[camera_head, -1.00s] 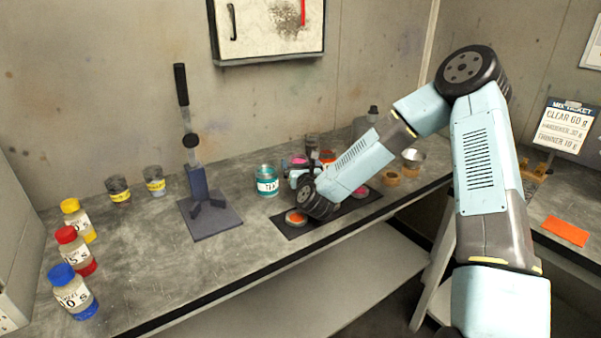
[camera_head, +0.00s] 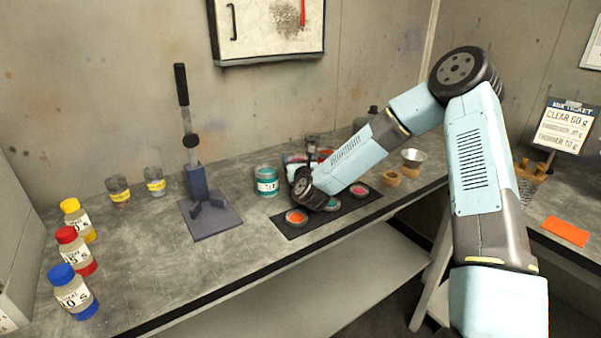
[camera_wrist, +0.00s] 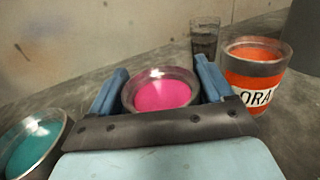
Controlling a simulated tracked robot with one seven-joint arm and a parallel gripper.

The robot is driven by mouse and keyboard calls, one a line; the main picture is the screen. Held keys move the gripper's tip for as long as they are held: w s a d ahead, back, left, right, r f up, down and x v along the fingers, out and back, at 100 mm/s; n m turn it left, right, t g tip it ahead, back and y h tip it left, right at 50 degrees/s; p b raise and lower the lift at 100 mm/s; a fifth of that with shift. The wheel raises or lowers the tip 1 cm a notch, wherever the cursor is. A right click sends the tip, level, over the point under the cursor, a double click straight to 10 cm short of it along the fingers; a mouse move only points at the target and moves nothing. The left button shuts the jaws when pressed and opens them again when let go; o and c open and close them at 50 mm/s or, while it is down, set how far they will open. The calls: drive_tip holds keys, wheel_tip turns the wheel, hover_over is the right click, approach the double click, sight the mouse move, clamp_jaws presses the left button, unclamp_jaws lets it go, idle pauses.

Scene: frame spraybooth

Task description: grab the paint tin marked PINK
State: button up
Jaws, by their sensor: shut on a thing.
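In the wrist view the tin with pink paint (camera_wrist: 162,93) sits upright between the two blue fingers of my gripper (camera_wrist: 161,78), which is shut on its sides. The fingers hide its label, so I cannot read the marking. In the head view my gripper (camera_head: 299,167) is low over the bench, and my wrist hides most of the tin. I cannot tell whether the tin still touches the bench. A teal tin (camera_head: 266,182) stands to the left, and an orange tin (camera_wrist: 254,75) stands close to the right in the wrist view.
A dark mat (camera_head: 345,213) along the bench front holds small dishes of orange, teal and pink. A dark glass cup (camera_wrist: 205,42) stands behind the tin. A lever press (camera_head: 196,190) and capped bottles (camera_head: 77,221) are to the left. The bench between press and teal tin is clear.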

drive_tip(key=c, duration=0.4)
drive_tip(key=shift+r, duration=0.1)
drive_tip(key=shift+c, duration=0.2)
